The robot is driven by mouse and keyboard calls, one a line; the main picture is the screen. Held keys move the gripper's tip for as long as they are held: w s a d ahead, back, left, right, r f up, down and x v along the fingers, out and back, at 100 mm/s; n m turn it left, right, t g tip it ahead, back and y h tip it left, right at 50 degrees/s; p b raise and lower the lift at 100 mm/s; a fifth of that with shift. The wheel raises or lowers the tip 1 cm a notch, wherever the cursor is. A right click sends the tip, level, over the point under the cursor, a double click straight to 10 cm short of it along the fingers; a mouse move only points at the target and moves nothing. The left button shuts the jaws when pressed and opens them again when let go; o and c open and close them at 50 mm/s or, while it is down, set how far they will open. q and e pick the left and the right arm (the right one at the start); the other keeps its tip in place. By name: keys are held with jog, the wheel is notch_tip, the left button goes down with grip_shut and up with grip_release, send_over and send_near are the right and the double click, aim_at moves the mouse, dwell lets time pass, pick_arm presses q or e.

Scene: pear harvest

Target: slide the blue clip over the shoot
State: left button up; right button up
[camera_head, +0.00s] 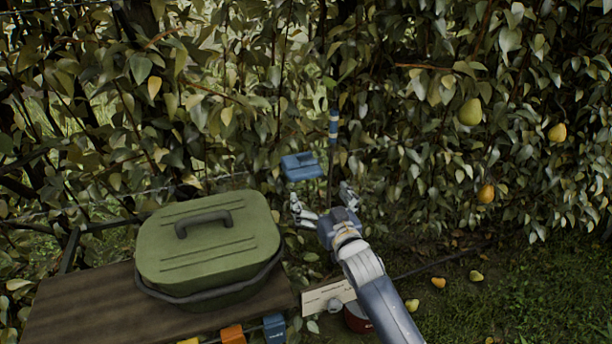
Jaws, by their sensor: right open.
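The blue clip (301,166) shows against the foliage near the middle of the head view. It is just left of a thin upright shoot (331,165), which has a blue band (333,120) near its top. In the picture the clip is beside the shoot, not around it; I cannot tell their difference in depth. My right gripper (322,198) comes up from the lower right with its two fingers spread. It is below the clip and at the foot of the visible shoot, with nothing seen between the fingers. My left gripper is not in view.
A green lidded box (209,245) stands on a wooden table (90,310) at lower left. Orange (232,334) and blue (274,328) pieces are at the table's front edge. A pale label board (328,297) is behind my arm. Pears hang and lie at right; grass there is mostly open.

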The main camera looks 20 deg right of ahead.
aim_at(307, 178)
jog(key=w+b, duration=0.2)
jog(key=w, duration=0.2)
jog(key=w+b, duration=0.3)
jog(key=w, duration=0.1)
jog(key=shift+w+a+f+b, duration=0.15)
jog(key=shift+w+f+b, duration=0.05)
jog(key=shift+w+b, duration=0.1)
jog(key=shift+w+r+b, duration=0.1)
jog(key=shift+w+b, duration=0.2)
jog(key=shift+w, duration=0.4)
